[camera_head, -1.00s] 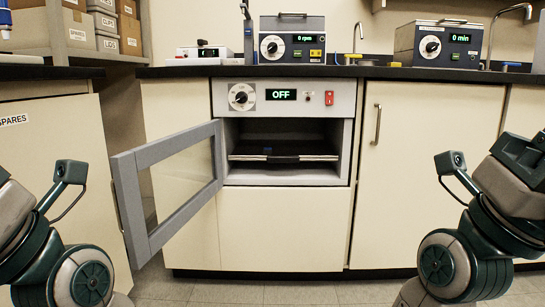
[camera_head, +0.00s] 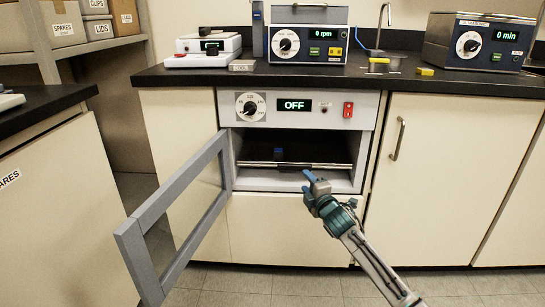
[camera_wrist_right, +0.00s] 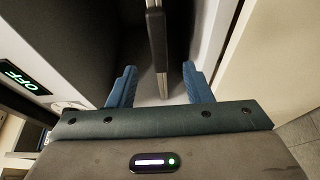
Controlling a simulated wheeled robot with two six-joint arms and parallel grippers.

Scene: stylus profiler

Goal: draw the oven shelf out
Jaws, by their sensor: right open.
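The oven (camera_head: 300,108) is built into the bench front, with its display reading OFF and its framed door (camera_head: 190,215) open to the left. The dark oven shelf (camera_head: 320,167) sits inside, with a bright front edge and a dark handle at the middle. A small blue item (camera_head: 278,152) is on it. My right gripper (camera_head: 309,178) is open at the oven mouth, just in front of the shelf. In the right wrist view, the shelf's front bar and handle (camera_wrist_right: 157,40) lie between the blue fingers, which stand apart from it. My left gripper is out of view.
The open door blocks space at the left. A cupboard with a handle (camera_head: 397,138) is to the right. Instruments, including a box reading 0 rpm (camera_head: 308,38), stand on the black worktop (camera_head: 190,75) above. The floor in front is clear.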

